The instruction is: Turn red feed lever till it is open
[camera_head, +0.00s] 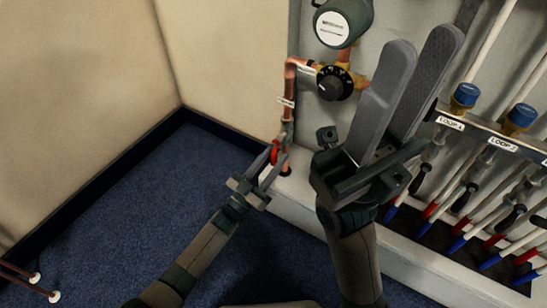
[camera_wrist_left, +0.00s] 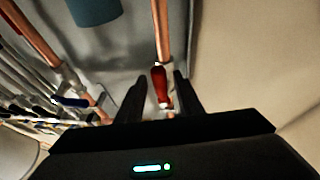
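The red feed lever (camera_head: 275,152) sits low on the vertical copper pipe (camera_head: 289,100) near the wall corner. In the left wrist view the red lever (camera_wrist_left: 160,86) hangs roughly along the pipe, at the lower end of the copper run. My left gripper (camera_head: 273,167) is at the lever, with its fingers on either side of it. In the left wrist view my left gripper (camera_wrist_left: 158,94) is open, with visible gaps between the lever and both fingers. My right gripper (camera_head: 425,45) is raised close to the head camera, its two long fingers apart and nothing between them.
A black dial valve (camera_head: 333,84) and a grey-green round vessel (camera_head: 343,20) are above the lever. To the right, a manifold has blue-capped loops (camera_head: 466,95) and several red and blue pipes.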

